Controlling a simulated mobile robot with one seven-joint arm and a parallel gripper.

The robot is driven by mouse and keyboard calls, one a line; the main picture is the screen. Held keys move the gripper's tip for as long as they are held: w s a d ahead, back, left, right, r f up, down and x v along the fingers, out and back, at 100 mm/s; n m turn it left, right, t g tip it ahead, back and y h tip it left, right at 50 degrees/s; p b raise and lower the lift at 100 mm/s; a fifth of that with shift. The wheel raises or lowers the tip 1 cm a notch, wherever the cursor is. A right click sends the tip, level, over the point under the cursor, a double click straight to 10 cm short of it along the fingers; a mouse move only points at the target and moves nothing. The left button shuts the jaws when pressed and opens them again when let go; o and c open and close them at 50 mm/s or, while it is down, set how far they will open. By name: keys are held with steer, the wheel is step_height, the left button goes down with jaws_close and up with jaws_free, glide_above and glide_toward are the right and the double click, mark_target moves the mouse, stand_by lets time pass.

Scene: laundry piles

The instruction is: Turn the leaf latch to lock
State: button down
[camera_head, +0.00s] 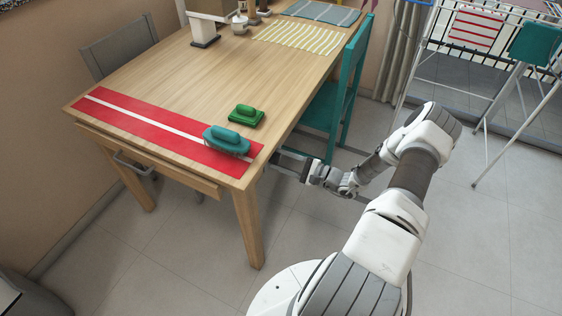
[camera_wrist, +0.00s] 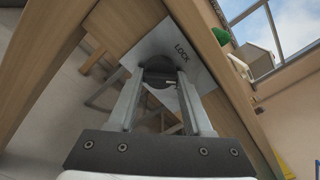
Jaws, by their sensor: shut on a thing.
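The leaf latch (camera_wrist: 158,70) shows in the wrist view as a dark round knob on a pale metal plate (camera_wrist: 150,45) marked "LOCK". The plate sits on the wooden table's side or underside. My gripper (camera_wrist: 160,76) is shut on the dark knob, one finger on each side of it. The fingers hide part of the knob, so its exact angle is hard to tell. In the head view my gripper (camera_head: 282,160) is at the table's near right side, just below the tabletop, and the latch is hidden there.
A teal chair (camera_head: 345,95) stands close beyond my gripper. A drying rack (camera_head: 495,100) stands at the right. The floor between is mostly clear.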

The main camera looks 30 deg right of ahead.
steer(key=n+b, duration=0.1)
steer(key=n, duration=0.7)
steer(key=shift+r+n, duration=0.1)
steer(key=shift+n, duration=0.3)
stand_by(0.4)
steer(key=shift+c, duration=1.6)
jaws_free()
steer(key=p+v, duration=0.1)
steer(key=v, duration=1.6)
steer(key=shift+d, duration=0.2)
steer(key=shift+s, duration=0.15)
